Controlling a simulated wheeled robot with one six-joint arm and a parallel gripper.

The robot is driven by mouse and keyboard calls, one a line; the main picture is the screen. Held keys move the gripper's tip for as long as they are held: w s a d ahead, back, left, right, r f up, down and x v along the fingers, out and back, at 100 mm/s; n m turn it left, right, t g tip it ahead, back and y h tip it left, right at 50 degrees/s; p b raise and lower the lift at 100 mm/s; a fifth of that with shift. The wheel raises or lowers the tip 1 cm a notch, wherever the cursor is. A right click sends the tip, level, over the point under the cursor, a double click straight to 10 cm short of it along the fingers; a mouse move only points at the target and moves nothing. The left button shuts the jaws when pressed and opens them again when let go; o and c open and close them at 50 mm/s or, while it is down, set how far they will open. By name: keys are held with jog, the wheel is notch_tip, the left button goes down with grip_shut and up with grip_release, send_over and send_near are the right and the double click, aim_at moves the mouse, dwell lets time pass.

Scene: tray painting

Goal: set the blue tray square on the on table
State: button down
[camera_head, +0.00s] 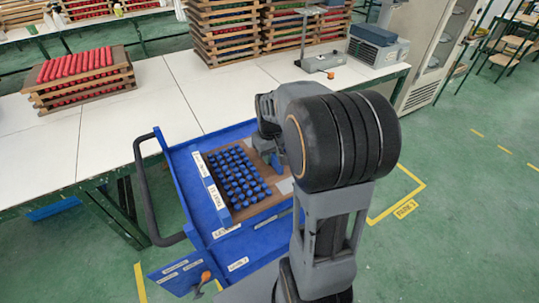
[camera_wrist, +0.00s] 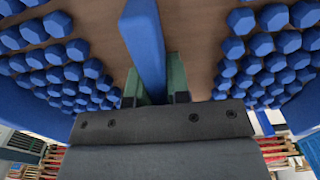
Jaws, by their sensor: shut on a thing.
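The blue tray (camera_head: 262,207) is a brown wooden board with rows of blue pegs. In the head view it is over the blue cart, beside the white table (camera_head: 125,130); I cannot tell whether it touches the cart. My gripper (camera_head: 277,160) is at the tray's far right part, its fingertips hidden by my arm. In the wrist view my gripper (camera_wrist: 153,88) is shut on a blue upright bar of the tray (camera_wrist: 205,45), with blue pegs on both sides. The near part of the white table is bare.
The blue cart (camera_head: 183,185) has a dark handle (camera_head: 147,190) at its left. A stack of trays with red pieces (camera_head: 80,75) stands on the table's left. Taller stacks (camera_head: 225,30), a scale (camera_head: 322,62) and a grey-blue machine (camera_head: 377,47) stand along the back.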

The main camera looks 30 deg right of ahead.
jog(key=shift+r, duration=0.15)
notch_tip(320, 180, up, 6)
jog(key=p, duration=0.5)
jog(key=shift+a, duration=0.1)
dwell(0.4)
